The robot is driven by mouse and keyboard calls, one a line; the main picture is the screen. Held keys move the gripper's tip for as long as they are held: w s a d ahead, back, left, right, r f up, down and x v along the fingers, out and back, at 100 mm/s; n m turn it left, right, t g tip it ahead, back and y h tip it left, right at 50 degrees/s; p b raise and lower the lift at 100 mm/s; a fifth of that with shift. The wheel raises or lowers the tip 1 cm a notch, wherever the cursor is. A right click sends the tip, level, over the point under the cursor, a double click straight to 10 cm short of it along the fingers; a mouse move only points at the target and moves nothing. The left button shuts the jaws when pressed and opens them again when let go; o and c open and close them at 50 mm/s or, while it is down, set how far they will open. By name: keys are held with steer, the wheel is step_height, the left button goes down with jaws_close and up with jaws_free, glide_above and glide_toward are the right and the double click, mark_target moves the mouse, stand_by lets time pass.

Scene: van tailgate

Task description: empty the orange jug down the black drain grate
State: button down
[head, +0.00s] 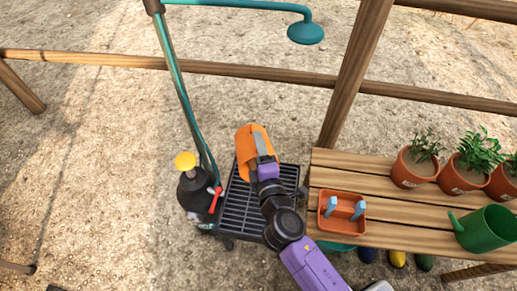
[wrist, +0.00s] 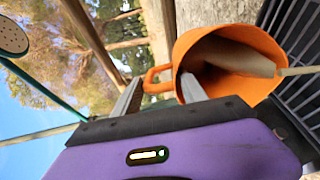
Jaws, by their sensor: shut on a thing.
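The orange jug (head: 245,152) is held tilted above the far end of the black drain grate (head: 248,208). My gripper (head: 261,145) is shut on the jug; in the wrist view the handle (wrist: 156,78) lies between the fingers (wrist: 160,85). The wrist view looks into the mouth of the jug (wrist: 225,38). A pale tan mass shows inside, and a thin pale strand runs from it past the rim toward the grate (wrist: 290,45), like liquid running out. How much is left inside cannot be told. My arm hides part of the grate in the head view.
A dark sprayer with a yellow knob (head: 186,162) and a green shower pipe (head: 180,95) stand left of the grate. A wooden bench (head: 400,212) on the right holds a terracotta tray (head: 342,226), potted plants (head: 415,168) and a green watering can (head: 487,230). A wooden post (head: 355,75) rises behind.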

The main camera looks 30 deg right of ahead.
steer(key=shift+s+a+t+b, duration=0.2)
steer(key=shift+s+t+b, duration=0.5)
steer(key=shift+b, duration=2.45)
steer(key=shift+s, duration=0.15)
steer(key=shift+r, duration=0.2)
steer(key=shift+r, duration=0.1)
